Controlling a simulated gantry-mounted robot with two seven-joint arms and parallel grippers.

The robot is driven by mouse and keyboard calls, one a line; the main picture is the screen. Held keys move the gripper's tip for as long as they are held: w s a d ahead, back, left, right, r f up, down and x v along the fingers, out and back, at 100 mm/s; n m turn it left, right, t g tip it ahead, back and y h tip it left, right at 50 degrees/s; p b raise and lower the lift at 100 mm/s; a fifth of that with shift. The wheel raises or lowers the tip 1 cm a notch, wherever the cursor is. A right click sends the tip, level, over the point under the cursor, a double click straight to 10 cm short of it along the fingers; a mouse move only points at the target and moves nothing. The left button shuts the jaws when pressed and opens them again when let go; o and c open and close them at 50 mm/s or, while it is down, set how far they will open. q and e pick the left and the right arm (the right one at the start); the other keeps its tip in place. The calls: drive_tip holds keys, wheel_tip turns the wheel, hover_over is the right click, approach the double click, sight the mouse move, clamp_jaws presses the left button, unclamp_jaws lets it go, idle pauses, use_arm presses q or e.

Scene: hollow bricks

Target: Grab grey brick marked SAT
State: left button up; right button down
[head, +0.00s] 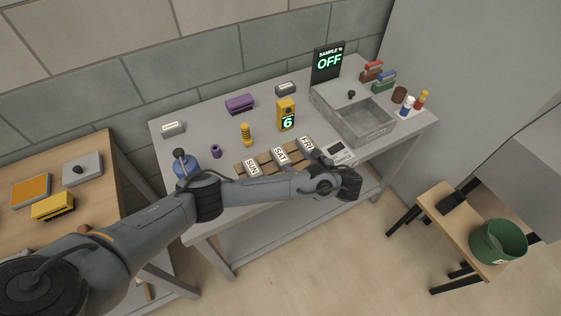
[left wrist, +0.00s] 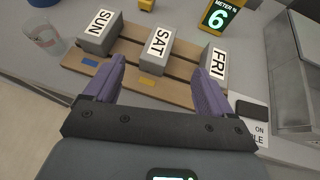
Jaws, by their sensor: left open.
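The grey brick marked SAT (head: 281,156) stands in the middle of a slatted wooden rack (head: 265,158), between the bricks marked SUN (head: 252,167) and FRI (head: 307,144). In the left wrist view the SAT brick (left wrist: 157,48) lies ahead of my left gripper (left wrist: 157,85), near the middle between its purple fingers. The gripper is open and empty; the brick's label faces it. In the head view my left wrist (head: 340,184) hangs at the table's front edge, right of the rack. My right gripper is not in view.
The SUN brick (left wrist: 99,32) and FRI brick (left wrist: 213,65) flank SAT closely. A clear cup (left wrist: 44,38) stands left of the rack. A yellow meter showing 6 (head: 287,115) stands behind.

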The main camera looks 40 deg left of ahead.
sight(280, 154)
use_arm(q)
drive_tip(key=x, duration=0.3)
drive_tip(key=shift+a+f+b, duration=0.2)
drive_tip(key=shift+a+b, duration=0.15)
drive_tip(key=shift+b, duration=0.05)
drive_tip(key=shift+x, duration=0.85)
drive_tip(key=shift+b+x, duration=0.4)
drive_tip(key=shift+x, duration=1.75)
drive_tip(key=c, duration=1.2)
drive_tip(key=shift+c, duration=0.9)
drive_tip(key=shift+r, duration=0.1)
